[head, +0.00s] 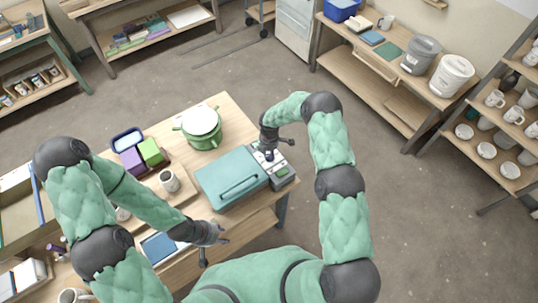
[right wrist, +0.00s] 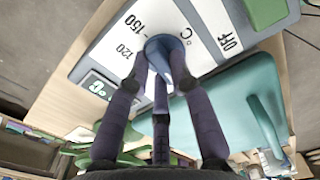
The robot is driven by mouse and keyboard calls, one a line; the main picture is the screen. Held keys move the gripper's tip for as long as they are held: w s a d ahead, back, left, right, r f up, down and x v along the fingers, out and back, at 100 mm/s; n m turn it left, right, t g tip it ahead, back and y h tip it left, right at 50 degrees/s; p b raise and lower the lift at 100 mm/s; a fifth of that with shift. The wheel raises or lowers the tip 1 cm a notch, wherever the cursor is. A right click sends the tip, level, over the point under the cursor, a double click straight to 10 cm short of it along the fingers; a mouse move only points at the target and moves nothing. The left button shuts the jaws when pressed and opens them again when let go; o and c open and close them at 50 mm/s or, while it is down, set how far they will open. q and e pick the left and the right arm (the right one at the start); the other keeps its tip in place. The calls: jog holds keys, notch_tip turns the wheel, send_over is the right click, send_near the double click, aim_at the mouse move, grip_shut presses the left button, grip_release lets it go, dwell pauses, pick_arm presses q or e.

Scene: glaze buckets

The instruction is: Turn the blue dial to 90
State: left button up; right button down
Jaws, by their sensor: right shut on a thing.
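The blue dial (right wrist: 166,52) is on the white panel (right wrist: 112,52) of a teal appliance (head: 230,178). In the right wrist view the printed marks 150, 120, °C and OFF show around it. My right gripper (head: 270,155) is over the panel at the appliance's right side. Its purple fingers are closed around the dial in the right wrist view (right wrist: 163,75). The fingers cover part of the dial, and I cannot tell where its pointer stands. The mark 90 is not visible. My left gripper (head: 216,252) is open and empty near the table's front edge.
On the table (head: 222,104) are a green pot (head: 202,142) with a white lid, a mug (head: 169,181) on a board, and purple and green blocks (head: 150,152) in a tray. A blue item (head: 158,246) lies near my left arm. The floor right of the table is clear.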

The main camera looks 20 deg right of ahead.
jog(key=m+b, duration=0.4)
jog(key=b, duration=0.1)
jog(key=m+b, duration=0.5)
jog(key=shift+d+f, duration=0.2)
jog(key=m+b, duration=0.3)
jog(key=shift+m, duration=0.3)
jog(key=shift+s+d+r+m+b, duration=0.1)
jog(key=shift+m+b, duration=0.55)
jog(key=shift+m, duration=0.25)
jog(key=shift+s+r+m+b, duration=0.1)
jog(key=shift+m+b, duration=0.5)
jog(key=shift+m, duration=0.3)
jog(key=c, duration=1.1)
grip_release()
jog(key=shift+r, duration=0.1)
notch_tip(320, 180, up, 12)
